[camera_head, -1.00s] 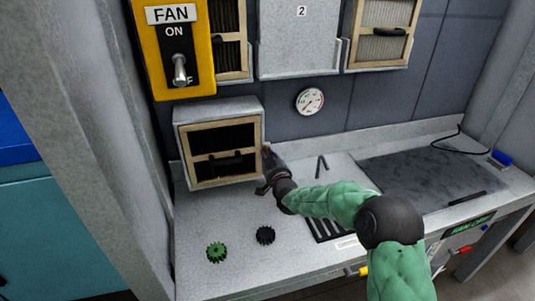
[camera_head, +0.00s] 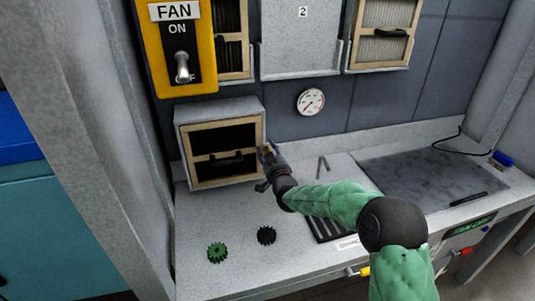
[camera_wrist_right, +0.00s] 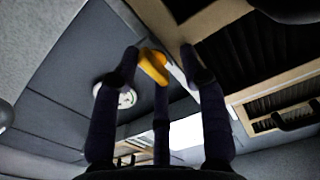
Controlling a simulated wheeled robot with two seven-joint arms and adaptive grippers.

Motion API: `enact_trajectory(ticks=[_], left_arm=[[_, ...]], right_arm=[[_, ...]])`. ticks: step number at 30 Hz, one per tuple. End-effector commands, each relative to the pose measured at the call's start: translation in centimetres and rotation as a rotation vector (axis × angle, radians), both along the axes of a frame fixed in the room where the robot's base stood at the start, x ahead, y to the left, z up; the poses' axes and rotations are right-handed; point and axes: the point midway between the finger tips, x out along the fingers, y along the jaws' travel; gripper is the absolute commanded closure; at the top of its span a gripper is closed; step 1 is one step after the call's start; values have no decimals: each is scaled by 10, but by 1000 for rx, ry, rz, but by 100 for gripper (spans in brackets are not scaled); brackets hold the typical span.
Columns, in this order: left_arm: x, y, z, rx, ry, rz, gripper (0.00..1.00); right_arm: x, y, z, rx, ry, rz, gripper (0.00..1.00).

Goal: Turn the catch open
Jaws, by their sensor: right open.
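The catch (camera_wrist_right: 152,68) is a small yellow piece in the right wrist view, at the edge of the grey housing (camera_head: 219,109). The housing holds a dark filter in a wooden frame (camera_head: 224,184) with a black handle. My right gripper (camera_head: 266,160) is at the right edge of this frame, and its fingertips hide most of the catch in the head view. In the right wrist view my right gripper (camera_wrist_right: 160,62) has its fingers spread, with the catch between them; I cannot tell whether they touch it. My left gripper is out of view.
A yellow fan switch box (camera_head: 176,50) hangs above the housing. A green gear (camera_head: 216,252) and a black gear (camera_head: 266,235) lie on the bench (camera_head: 205,217) in front. A round gauge (camera_head: 310,102) is on the wall. A dark slab (camera_head: 430,175) lies right.

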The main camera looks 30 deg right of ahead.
Motion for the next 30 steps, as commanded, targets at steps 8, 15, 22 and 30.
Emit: enact_trajectory(ticks=[8, 15, 22, 30], left_arm=[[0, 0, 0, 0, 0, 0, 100], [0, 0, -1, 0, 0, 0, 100], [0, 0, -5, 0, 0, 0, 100], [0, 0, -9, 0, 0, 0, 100]], right_arm=[[-1, 1, -5, 4, 9, 1, 49], [-3, 1, -7, 5, 11, 0, 49], [-17, 4, -7, 5, 11, 0, 49], [-35, 9, -7, 5, 11, 0, 49]])
